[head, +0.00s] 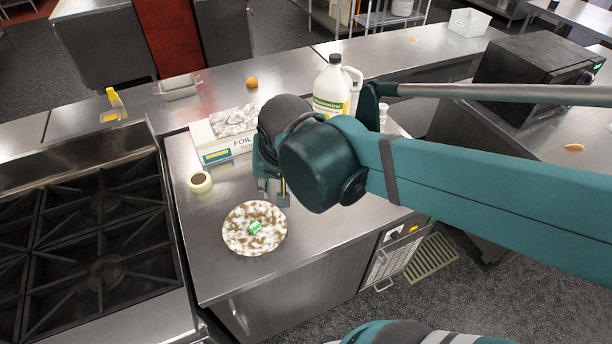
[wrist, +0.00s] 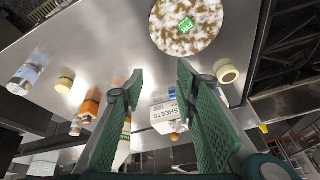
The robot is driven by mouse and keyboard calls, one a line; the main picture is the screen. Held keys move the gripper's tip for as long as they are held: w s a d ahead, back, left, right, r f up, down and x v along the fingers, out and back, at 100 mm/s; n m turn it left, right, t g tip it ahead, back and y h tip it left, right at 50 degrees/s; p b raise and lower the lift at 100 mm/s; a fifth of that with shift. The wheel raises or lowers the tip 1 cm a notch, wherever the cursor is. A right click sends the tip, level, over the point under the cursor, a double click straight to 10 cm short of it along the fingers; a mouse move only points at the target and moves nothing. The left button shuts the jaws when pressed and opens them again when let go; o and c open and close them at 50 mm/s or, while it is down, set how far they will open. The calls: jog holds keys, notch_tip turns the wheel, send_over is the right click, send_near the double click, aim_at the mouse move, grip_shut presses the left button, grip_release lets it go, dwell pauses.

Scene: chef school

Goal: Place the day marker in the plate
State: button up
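The plate (head: 237,240), round and white with brown speckles, lies on the steel counter near its front left. A small green marker with white lettering (head: 255,228), seemingly the day marker, lies in the plate near its middle. In the wrist view the plate (wrist: 168,38) is cut off at the top, with the green marker (wrist: 186,25) on it. My gripper (head: 273,192) hangs over the counter, just behind and right of the plate. In the wrist view my gripper (wrist: 158,82) has its fingers apart with nothing held between them. It is clear of the marker.
A tape-like roll (head: 200,182) sits left of my gripper. A foil box (head: 222,145) stands behind, with a white jug (head: 331,88) farther back. A stove (head: 90,255) adjoins the counter on the left. Bare counter (head: 320,225) lies right of the plate.

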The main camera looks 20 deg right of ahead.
jog(key=s+d+r+n+t, duration=0.2)
jog(key=s+d+r+n, duration=0.1)
jog(key=d+n, duration=0.1)
jog(key=shift+s+d+r+t+y, duration=0.3)
jog(key=shift+s+d+r, duration=0.1)
jog(key=shift+d, duration=0.25)
jog(key=shift+f, duration=0.15)
notch_tip(320, 180, down, 15)
jog(key=b, duration=1.5)
jog(key=shift+f+b, duration=0.2)
jog(key=shift+b, duration=0.1)
